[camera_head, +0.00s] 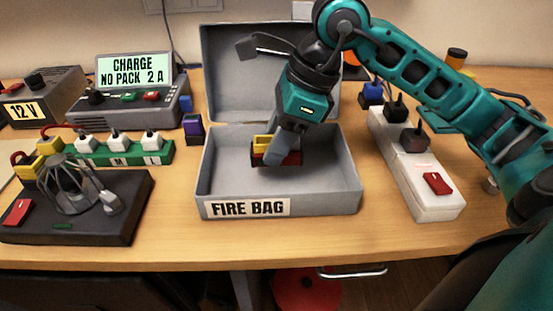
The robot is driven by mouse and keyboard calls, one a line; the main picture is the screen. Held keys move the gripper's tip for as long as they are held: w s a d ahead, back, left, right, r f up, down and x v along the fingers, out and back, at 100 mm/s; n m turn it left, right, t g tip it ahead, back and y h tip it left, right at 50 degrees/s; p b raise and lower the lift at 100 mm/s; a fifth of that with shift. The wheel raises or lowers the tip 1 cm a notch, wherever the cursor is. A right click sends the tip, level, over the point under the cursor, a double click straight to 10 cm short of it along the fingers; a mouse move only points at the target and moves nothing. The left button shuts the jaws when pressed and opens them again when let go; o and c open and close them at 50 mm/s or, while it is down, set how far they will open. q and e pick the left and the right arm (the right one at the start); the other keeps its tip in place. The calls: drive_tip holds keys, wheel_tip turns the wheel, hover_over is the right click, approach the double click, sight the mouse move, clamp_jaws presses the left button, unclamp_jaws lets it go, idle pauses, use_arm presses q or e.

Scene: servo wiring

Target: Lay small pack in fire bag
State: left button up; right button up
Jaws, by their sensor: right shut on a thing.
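The fire bag (348,192) is an open grey case in the middle of the table, with a "FIRE BAG" label on its front wall. Its lid (225,75) stands up at the back. My right gripper (278,152) reaches down into the case from above, shut on a small pack (291,158). The pack is dark red with yellow on top, and the fingers partly cover it. It is low inside the case, but I cannot tell whether it touches the floor. My left gripper is not in view.
A charger (140,100) reading "CHARGE NO PACK 2 A" stands at the back left, near a 12 V supply (40,98). A green strip (125,153) with white plugs and a dark board (110,225) lie left. A white power strip (415,165) is right.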

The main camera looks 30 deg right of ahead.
wheel_tip(320, 180, down, 4)
drive_tip(key=shift+r+b, duration=0.25)
drive_tip(key=shift+b, duration=0.15)
drive_tip(key=shift+f, duration=0.15)
drive_tip(key=o, duration=0.7)
drive_tip(key=shift+f, duration=0.1)
drive_tip(key=shift+c, duration=0.2)
drive_tip(key=o, duration=0.4)
drive_tip(key=shift+o, duration=0.2)
